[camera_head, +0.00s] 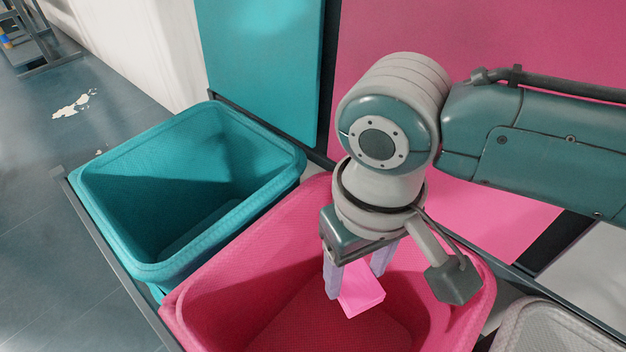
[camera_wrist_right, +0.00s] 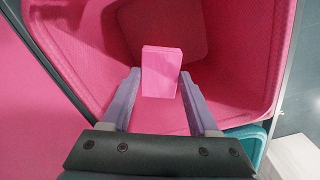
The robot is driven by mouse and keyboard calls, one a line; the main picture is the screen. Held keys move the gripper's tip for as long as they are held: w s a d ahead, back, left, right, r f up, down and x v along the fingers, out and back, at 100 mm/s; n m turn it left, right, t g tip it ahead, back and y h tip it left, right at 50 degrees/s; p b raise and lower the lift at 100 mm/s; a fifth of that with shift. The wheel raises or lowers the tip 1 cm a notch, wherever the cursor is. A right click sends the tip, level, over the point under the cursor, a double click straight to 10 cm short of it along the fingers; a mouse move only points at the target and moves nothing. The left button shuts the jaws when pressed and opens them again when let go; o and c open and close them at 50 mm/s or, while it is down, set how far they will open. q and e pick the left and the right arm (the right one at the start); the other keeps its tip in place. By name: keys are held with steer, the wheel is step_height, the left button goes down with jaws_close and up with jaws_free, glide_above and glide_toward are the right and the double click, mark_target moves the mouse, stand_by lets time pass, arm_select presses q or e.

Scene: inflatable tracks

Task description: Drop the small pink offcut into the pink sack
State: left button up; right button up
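The small pink offcut (camera_head: 362,293) is a light pink block between the fingertips of my right gripper (camera_head: 357,278), over the open mouth of the pink sack (camera_head: 240,256). In the right wrist view the offcut (camera_wrist_right: 161,75) sits between the two purple-grey fingers of the gripper (camera_wrist_right: 161,76), with the sack's inside (camera_wrist_right: 225,60) behind it. The fingers appear shut on it; the exact contact is hard to see. The sack's floor looks empty where visible. My left gripper is not in view.
A teal sack (camera_head: 120,225) stands left of the pink one, open and seemingly empty. A grey-white sack (camera_head: 560,325) is at the lower right. Teal (camera_head: 265,60) and pink (camera_head: 400,30) panels rise behind. A dark frame rail (camera_head: 110,255) runs along the left.

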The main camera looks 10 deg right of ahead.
steer(key=o, duration=0.4)
steer(key=shift+o, duration=0.2)
step_height(320, 180, up, 10)
steer(key=p, duration=0.4)
